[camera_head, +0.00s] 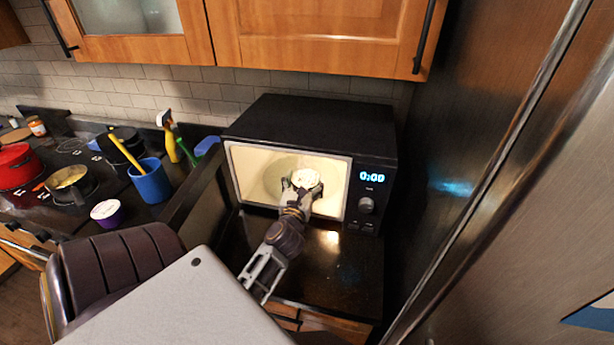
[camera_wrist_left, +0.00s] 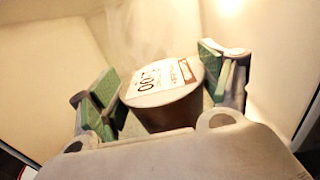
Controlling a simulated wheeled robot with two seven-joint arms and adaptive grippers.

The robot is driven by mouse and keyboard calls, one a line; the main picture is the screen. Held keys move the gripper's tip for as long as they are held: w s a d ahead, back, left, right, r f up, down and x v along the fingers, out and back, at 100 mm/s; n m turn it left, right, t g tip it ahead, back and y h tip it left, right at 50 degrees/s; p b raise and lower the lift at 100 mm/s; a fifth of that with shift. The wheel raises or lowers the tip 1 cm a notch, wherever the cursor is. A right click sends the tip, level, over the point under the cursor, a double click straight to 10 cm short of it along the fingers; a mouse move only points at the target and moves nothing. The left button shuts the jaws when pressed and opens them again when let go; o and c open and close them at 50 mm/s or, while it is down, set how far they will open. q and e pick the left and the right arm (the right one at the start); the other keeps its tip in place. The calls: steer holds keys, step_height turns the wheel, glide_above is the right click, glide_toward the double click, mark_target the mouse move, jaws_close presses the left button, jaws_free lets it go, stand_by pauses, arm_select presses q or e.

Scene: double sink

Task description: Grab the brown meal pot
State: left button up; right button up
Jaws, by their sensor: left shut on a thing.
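The brown meal pot (camera_wrist_left: 172,112) is a small round cup with a pale lid that bears a printed label. It stands inside the lit microwave (camera_head: 320,108), and its pale lid (camera_head: 306,178) shows in the head view. My left gripper (camera_head: 299,187) reaches through the microwave's open front. In the left wrist view, its green-padded fingers (camera_wrist_left: 165,82) are on either side of the pot, shut on it. The pot's lower part is hidden behind the gripper body. My right gripper is not in view.
A blue cup (camera_head: 151,184) with a yellow-handled tool, a purple pot with a white lid (camera_head: 106,213), spray bottles and a red pot (camera_head: 17,167) are on the left counter. A tall metal surface (camera_head: 510,200) closes off the right. The microwave walls surround the gripper.

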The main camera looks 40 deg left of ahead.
arm_select(q)
steer(key=shift+v, duration=1.05)
steer(key=shift+r, duration=0.1)
